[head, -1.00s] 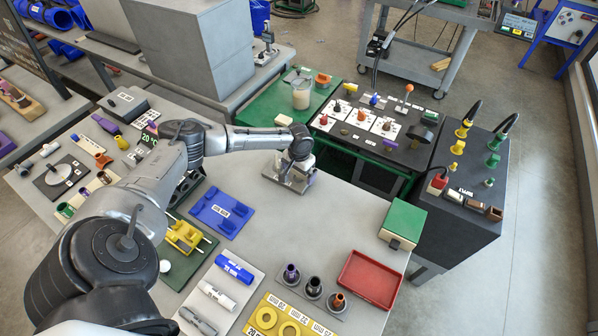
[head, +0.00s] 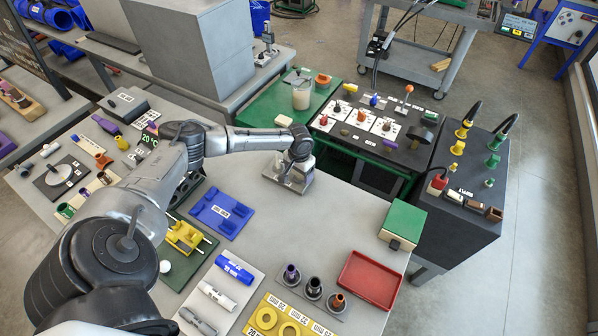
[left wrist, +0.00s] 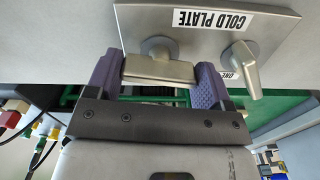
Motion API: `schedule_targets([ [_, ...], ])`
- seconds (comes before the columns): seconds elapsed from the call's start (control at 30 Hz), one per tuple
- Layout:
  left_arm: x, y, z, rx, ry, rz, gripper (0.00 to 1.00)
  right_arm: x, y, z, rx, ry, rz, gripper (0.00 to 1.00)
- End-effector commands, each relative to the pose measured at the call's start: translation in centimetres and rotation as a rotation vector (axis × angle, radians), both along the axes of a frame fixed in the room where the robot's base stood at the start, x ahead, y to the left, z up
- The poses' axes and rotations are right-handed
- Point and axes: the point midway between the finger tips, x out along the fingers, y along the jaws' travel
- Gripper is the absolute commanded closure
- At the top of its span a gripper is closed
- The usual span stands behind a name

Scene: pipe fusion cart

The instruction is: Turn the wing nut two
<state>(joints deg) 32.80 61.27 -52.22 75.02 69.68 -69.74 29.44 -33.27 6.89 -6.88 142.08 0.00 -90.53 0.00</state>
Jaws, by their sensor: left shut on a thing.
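The grey metal plate marked COLD PLATE (left wrist: 210,20) shows upside down at the top of the left wrist view; in the head view this plate (head: 272,177) lies near the table's far edge. It carries two metal wing nuts. One, beside a label reading ONE, is the right wing nut (left wrist: 242,66), standing free and slanted. The other wing nut (left wrist: 158,70) is between the purple fingers of my left gripper (left wrist: 156,82), which is shut on it with its wing roughly crosswise. Its own label is hidden. In the head view my left gripper (head: 297,172) is over the plate. My right gripper is not in view.
A green-topped box (head: 402,222) and a red tray (head: 370,279) stand to the right on the table. A blue block (head: 219,212) lies nearer. A dark control panel (head: 375,126) stands beyond the table. The table between plate and tray is clear.

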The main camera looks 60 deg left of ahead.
Motion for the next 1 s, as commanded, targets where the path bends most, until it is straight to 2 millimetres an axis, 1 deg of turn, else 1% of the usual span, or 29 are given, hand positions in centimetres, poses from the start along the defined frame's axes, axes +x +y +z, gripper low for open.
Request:
schedule_targets([
  [0.17, -0.1, 0.0, 0.2, -0.001, 0.002, -0.067, 0.49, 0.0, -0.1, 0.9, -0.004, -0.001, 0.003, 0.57],
  [0.5, 0.0, 0.0, 0.2, -0.001, 0.002, -0.327, 0.49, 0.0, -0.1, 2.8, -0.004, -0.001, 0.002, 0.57],
  [0.8, 0.0, 0.0, 0.1, -0.001, 0.001, -0.533, 0.49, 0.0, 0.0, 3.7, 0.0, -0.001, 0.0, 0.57],
  [1.0, 0.0, 0.0, 0.1, -0.001, 0.0, -0.621, 0.49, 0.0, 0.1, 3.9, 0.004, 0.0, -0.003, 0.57],
])
